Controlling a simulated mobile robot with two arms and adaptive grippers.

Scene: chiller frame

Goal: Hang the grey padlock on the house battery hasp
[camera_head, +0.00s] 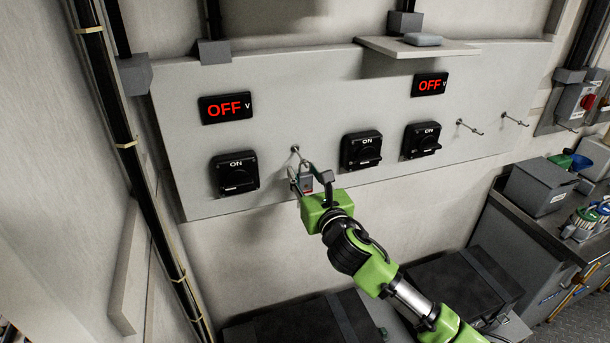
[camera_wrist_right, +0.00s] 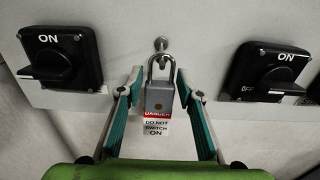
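The grey padlock (camera_wrist_right: 160,98) is upright, with its silver shackle up at a metal peg (camera_wrist_right: 161,45) on the wall panel. A red and white "Danger, do not switch on" tag (camera_wrist_right: 156,126) shows below its body. The padlock also shows in the head view (camera_head: 307,183). I cannot tell whether the shackle is around the peg or just in front of it. My right gripper (camera_wrist_right: 159,80) is open, with one finger on each side of the padlock and a small gap at each side. No part is labelled as the house battery hasp. My left gripper is not in view.
Black rotary switches flank the peg, one at left (camera_head: 235,174) and others at right (camera_head: 361,150). Two empty pegs (camera_head: 470,127) stick out farther right. A small shelf (camera_head: 420,47) juts out above. Dark boxes (camera_head: 465,285) stand below the panel.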

